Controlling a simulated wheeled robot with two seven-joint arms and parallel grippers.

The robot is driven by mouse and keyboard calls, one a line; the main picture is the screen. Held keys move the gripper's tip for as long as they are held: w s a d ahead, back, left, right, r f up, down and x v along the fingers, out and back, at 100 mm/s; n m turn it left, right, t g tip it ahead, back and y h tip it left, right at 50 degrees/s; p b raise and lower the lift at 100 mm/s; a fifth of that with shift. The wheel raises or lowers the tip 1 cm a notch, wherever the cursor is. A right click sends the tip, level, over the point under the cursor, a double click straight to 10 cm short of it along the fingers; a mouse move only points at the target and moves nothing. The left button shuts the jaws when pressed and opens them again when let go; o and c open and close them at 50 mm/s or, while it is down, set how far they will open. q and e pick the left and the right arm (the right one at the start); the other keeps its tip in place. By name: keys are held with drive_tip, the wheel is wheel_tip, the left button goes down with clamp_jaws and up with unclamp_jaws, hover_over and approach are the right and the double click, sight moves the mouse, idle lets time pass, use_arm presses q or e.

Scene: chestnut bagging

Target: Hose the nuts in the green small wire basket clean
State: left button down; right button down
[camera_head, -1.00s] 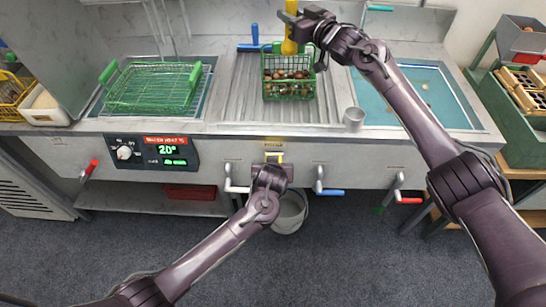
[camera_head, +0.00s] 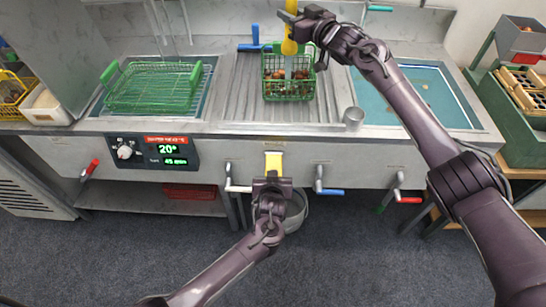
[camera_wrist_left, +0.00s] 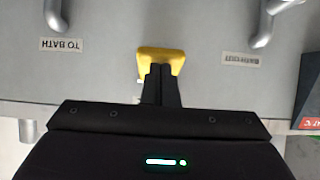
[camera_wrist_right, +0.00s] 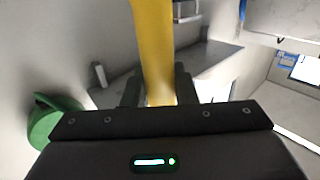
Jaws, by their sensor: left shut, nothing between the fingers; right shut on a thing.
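The green small wire basket (camera_head: 289,96) stands on the ribbed drainboard with brown nuts (camera_head: 288,74) in it. My right gripper (camera_head: 292,20) is shut on the yellow hose nozzle (camera_head: 289,46), whose head points down over the basket's back rim. The yellow nozzle handle (camera_wrist_right: 155,50) shows between the fingers in the right wrist view. My left gripper (camera_head: 272,182) is shut and empty at the yellow lever (camera_head: 273,161) on the counter front. In the left wrist view its fingertips (camera_wrist_left: 161,75) overlap the yellow lever (camera_wrist_left: 162,58). I cannot make out any water spray.
A larger green wire basket (camera_head: 152,88) sits over the left basin. A blue water basin (camera_head: 440,95) lies on the right, with a metal cup (camera_head: 353,117) beside it. Blue and red handled valves (camera_head: 330,191) line the counter front. A bucket (camera_head: 296,209) stands below.

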use_arm(q)
drive_tip(key=shift+s+f, duration=0.25)
drive_tip(key=shift+f, duration=0.1)
drive_tip(key=r+v, duration=0.1)
drive_tip(key=v, duration=1.2)
drive_tip(key=shift+w, duration=0.3)
drive_tip(key=shift+r, duration=0.1)
